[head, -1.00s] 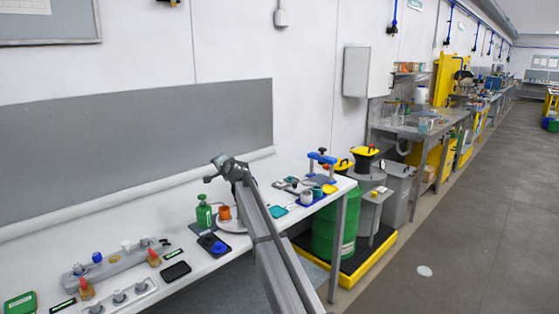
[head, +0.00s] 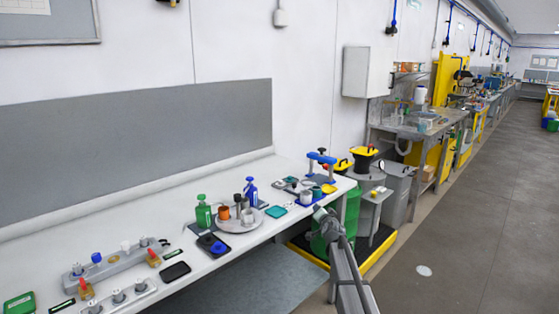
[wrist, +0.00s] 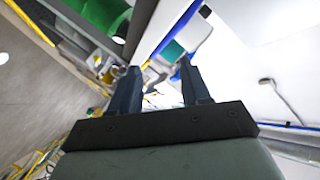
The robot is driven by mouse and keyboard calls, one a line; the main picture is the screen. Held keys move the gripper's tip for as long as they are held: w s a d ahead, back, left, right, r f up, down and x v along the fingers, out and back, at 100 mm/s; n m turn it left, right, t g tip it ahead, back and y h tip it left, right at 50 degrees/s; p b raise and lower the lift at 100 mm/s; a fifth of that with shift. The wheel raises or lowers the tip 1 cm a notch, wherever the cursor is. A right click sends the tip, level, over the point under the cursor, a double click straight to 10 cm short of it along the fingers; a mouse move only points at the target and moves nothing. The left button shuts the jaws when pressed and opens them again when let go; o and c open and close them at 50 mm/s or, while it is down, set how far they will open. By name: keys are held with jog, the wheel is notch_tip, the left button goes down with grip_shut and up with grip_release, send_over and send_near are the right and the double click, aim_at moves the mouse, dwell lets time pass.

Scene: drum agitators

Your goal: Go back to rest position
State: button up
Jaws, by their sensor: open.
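My gripper (wrist: 157,67) is open in the wrist view, with its two dark fingers apart and nothing between them. In the head view my arm (head: 344,255) reaches up from the bottom, and its end is in front of the white workbench (head: 225,252) near its right front corner, in front of the green drum. The fingertips are too small to make out there. The wrist view is tilted and shows the bench edge, a green shape and the floor past the fingers.
On the bench stand a round tray (head: 232,224) with cups and small bottles, a green bottle (head: 203,212), a blue bottle (head: 251,191) and a blue press (head: 321,168). The green drum (head: 350,215) stands on a yellow-edged pallet (head: 382,247).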

jog(key=s+a+f+n+g, duration=0.1)
jog(key=s+f+g, duration=0.1)
jog(key=s+f, duration=0.45)
jog(key=s+f+n+g, duration=0.1)
jog(key=s+f+g, duration=0.15)
jog(key=f, duration=0.65)
jog(key=s+a+f+g, duration=0.1)
jog(key=s+f, duration=0.4)
jog(key=f, duration=0.3)
jog(key=s+f+n+g, duration=0.2)
jog(key=s+f+g, duration=0.4)
jog(key=s+f, duration=1.1)
jog(key=s+f+n+g, duration=0.15)
jog(key=s+f, duration=0.25)
jog(key=s, duration=0.8)
jog(key=s+f+g, duration=0.3)
jog(key=s+f, duration=0.1)
jog(key=s, duration=0.7)
jog(key=s+d+n+g+h, duration=0.1)
jog(key=s+g, duration=0.5)
jog(key=s, duration=1.8)
jog(key=shift+d+f+n+g, duration=0.3)
jog(key=shift+d+n, duration=0.15)
jog(key=shift+n, duration=0.1)
